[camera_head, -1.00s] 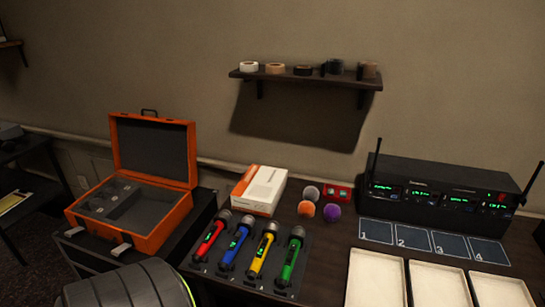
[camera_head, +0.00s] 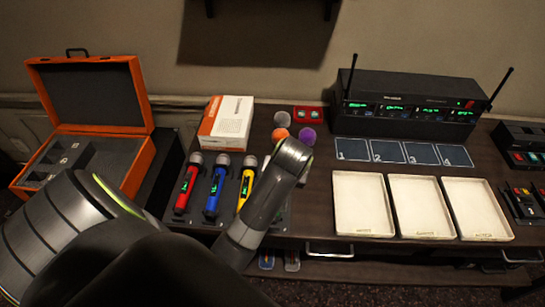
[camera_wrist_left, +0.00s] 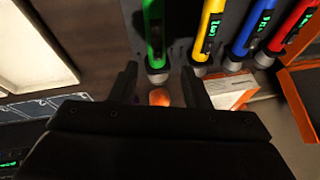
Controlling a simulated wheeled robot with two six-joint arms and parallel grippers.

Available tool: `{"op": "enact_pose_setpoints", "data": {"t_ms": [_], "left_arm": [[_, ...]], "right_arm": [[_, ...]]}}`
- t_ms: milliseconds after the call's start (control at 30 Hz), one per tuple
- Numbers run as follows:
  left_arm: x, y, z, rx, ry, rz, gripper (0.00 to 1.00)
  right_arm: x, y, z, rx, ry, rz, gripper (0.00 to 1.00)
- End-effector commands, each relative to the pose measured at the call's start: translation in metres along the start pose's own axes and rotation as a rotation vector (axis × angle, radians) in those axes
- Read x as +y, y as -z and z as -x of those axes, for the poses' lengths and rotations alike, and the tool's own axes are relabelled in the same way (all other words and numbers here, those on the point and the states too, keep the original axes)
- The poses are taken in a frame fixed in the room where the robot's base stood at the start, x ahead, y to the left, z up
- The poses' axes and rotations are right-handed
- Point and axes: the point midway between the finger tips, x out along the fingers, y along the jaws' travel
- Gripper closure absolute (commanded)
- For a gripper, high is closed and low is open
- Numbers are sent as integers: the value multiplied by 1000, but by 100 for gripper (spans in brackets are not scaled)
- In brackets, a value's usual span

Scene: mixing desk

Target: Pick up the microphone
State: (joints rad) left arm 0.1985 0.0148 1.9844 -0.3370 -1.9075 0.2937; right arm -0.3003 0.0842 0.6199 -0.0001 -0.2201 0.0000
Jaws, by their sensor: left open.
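Several handheld microphones lie in a row on a dark mat. In the head view the red (camera_head: 187,186), blue (camera_head: 215,190) and yellow (camera_head: 245,186) ones show, while my left arm covers the green one. The green microphone (camera_wrist_left: 155,30) shows in the left wrist view with its head pointing toward my left gripper (camera_wrist_left: 160,88). That gripper is open and empty, with its fingers to either side of the line of the green microphone. The yellow (camera_wrist_left: 210,30), blue (camera_wrist_left: 250,35) and red (camera_wrist_left: 293,30) ones lie to its right. My right gripper is in neither view.
Foam balls, one purple (camera_head: 308,136), lie behind the microphones beside a white-orange box (camera_head: 226,121). An open orange case (camera_head: 140,160) stands left. A receiver rack (camera_head: 400,105), numbered pads (camera_head: 405,153) and white trays (camera_head: 364,232) fill the right side.

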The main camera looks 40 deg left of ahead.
Motion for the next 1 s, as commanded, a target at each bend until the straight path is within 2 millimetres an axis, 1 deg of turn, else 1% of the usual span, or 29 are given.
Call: {"op": "enact_pose_setpoints", "data": {"t_ms": [33,100,233,333,467,533,700,800,900,1000], "left_arm": [[7,14,11,7,6,21,57],[12,26,21,6,18,48,57],[17,38,32,5,30,78,57],[18,41,28,3,36,84,57],[16,39,5,0,38,84,57],[15,40,-8,-1,39,82,57],[14,40,-43,0,38,83,57],[14,40,-61,1,36,83,57],[14,40,-74,2,36,83,57],[14,40,-83,3,34,83,57]], "right_arm": [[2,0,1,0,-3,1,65],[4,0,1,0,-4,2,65],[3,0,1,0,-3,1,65],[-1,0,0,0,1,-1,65],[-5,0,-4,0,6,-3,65],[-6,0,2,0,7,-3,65],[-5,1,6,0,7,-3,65],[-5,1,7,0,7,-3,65],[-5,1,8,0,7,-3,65],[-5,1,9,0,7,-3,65]]}}
